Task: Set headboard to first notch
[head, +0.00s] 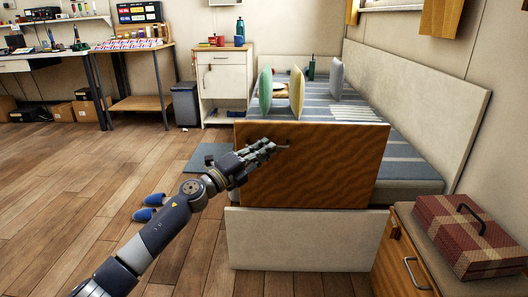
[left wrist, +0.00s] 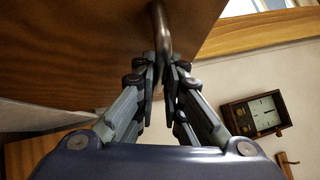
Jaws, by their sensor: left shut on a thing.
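The headboard (head: 312,170) is a brown wooden panel standing at the near end of the bed, above a pale lower board (head: 308,238). It also fills the upper left of the left wrist view (left wrist: 70,50). A small curved metal handle (left wrist: 160,28) sticks out from the panel. My left gripper (head: 276,147) is at the panel's upper part, and in the left wrist view its fingers (left wrist: 163,72) are closed around the handle. The notches are not visible. My right gripper is not in view.
The bed (head: 395,140) with pillows lies behind the panel. A plaid case (head: 475,235) sits on a cabinet at the lower right. A white cabinet (head: 222,85) stands at the back. Blue slippers (head: 146,213) lie on the floor, which is mostly clear at left.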

